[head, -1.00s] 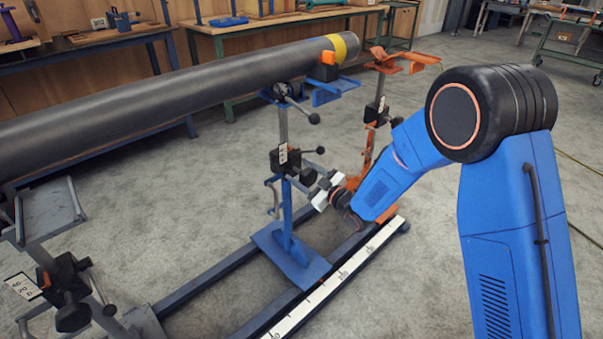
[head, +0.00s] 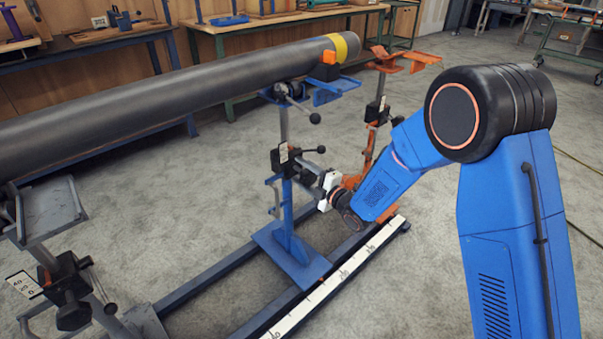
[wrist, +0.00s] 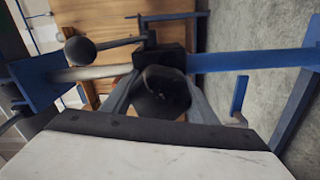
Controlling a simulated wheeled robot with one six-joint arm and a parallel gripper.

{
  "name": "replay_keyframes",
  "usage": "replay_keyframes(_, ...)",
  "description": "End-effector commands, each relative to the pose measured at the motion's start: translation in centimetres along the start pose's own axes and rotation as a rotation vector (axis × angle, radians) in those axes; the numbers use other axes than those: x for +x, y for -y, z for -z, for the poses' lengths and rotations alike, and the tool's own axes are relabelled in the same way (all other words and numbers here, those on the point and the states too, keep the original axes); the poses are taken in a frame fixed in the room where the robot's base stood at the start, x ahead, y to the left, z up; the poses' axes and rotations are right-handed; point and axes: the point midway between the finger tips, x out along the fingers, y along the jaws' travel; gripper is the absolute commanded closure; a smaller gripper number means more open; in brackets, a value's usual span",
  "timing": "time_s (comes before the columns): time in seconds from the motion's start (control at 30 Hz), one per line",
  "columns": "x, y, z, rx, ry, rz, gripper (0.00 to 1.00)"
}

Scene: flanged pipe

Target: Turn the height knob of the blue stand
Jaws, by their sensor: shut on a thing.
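The blue stand (head: 288,215) rises from its blue base plate on the floor rail and bears the grey pipe (head: 180,88) near its yellow-banded end. Its black height knob (wrist: 160,92) sits in the middle of the wrist view, in front of the black clamp block on the post. My gripper (head: 312,174) reaches the knob from the right in the head view. In the wrist view its two grey fingers (wrist: 162,95) are on either side of the knob, shut on it. In the head view the fingers and the arm partly hide the knob.
A black-balled lever (head: 318,150) sticks out just above my gripper; its ball shows large in the wrist view (wrist: 84,51). An orange stand (head: 370,135) stands close behind. A grey stand (head: 55,215) is at left. The white scale (head: 340,275) runs along the rail.

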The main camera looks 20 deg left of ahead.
Motion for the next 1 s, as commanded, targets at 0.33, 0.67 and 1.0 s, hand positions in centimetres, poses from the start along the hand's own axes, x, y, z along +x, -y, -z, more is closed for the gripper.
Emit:
replay_keyframes(0.33,-0.07,0.26,0.01,-0.185,0.000,0.003,0.69)
replay_keyframes(0.67,-0.08,0.30,0.01,-0.239,0.000,0.003,0.69)
replay_keyframes(1.0,-0.09,0.33,0.02,-0.239,-0.001,0.004,0.69)
